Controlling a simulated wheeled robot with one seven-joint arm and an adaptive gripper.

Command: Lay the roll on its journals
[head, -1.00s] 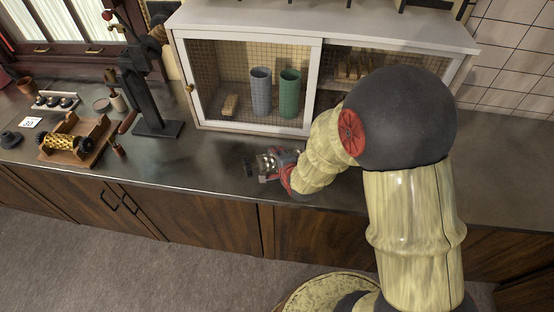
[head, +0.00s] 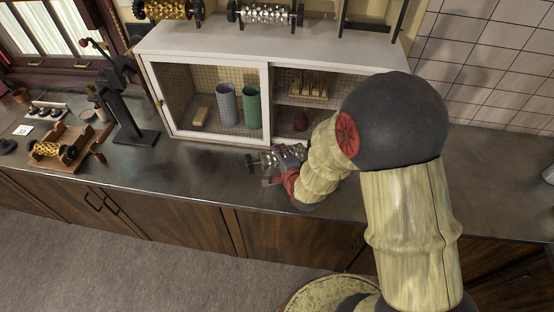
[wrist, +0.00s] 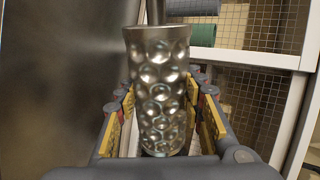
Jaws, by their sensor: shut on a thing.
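My gripper (head: 276,165) is over the bench in front of the cabinet. It is shut on a silver dimpled roll (wrist: 158,75), with yellow-padded fingers on both sides of it in the wrist view. A shaft end stands out from the roll's far end; its near end is partly hidden by the gripper. In the head view the roll (head: 262,160) is small and partly hidden, and I cannot tell its height above the bench. A dark stand with uprights (head: 372,28) on the cabinet top, at right, shows no roll in its visible part.
The white cabinet (head: 205,48) stands behind my gripper. On it are a gold roll (head: 166,9) and another silver roll (head: 265,13) on dark supports. A wooden cradle with a gold roll (head: 48,150) and a black post stand (head: 130,115) are at left. The bench right of my arm is mostly clear.

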